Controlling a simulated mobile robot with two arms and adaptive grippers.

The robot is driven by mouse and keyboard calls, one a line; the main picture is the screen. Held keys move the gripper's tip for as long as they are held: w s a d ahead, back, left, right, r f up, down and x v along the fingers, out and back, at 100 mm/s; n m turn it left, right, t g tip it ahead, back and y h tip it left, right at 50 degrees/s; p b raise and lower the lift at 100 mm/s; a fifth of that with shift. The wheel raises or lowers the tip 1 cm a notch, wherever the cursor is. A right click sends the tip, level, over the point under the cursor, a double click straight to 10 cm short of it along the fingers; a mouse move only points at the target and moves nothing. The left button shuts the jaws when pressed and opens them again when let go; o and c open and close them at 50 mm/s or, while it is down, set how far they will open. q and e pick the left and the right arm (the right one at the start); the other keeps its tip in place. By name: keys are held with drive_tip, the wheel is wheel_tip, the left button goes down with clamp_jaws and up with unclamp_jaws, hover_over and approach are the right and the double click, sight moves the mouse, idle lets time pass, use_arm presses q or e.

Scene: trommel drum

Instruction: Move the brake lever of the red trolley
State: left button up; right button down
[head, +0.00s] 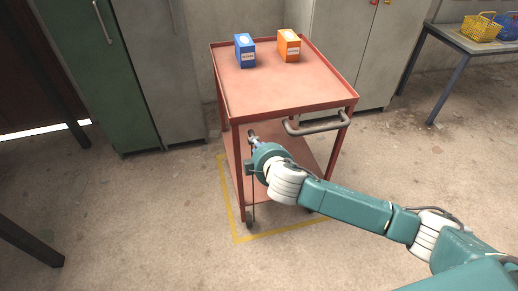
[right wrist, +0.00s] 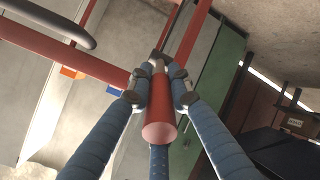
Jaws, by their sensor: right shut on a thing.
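The red trolley (head: 295,94) stands in the middle of the head view, its push handle (head: 318,126) on the near right side. My right gripper (head: 252,137) is low beside the trolley's near left leg, below the top tray. In the right wrist view my right gripper (right wrist: 160,88) is shut on the red grip of the brake lever (right wrist: 160,116), whose round end faces the camera. The lever's thin dark rod (head: 253,195) runs down toward the wheel in the head view; the wrist hides its upper part. My left gripper is not in view.
A blue box (head: 245,51) and an orange box (head: 288,46) stand on the trolley's top. Yellow floor tape (head: 232,205) runs around the trolley. Cabinets (head: 110,75) stand behind it. A table (head: 453,40) with baskets is at the far right.

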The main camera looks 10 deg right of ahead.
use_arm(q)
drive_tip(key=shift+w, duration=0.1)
use_arm(e)
drive_tip(key=shift+f, duration=0.1)
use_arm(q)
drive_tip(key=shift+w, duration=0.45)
use_arm(e)
drive_tip(key=c, duration=1.6)
unclamp_jaws()
drive_tip(key=shift+o, duration=0.2)
drive_tip(key=shift+s, duration=0.1)
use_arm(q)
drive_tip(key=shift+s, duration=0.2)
use_arm(e)
drive_tip(key=v, duration=1.2)
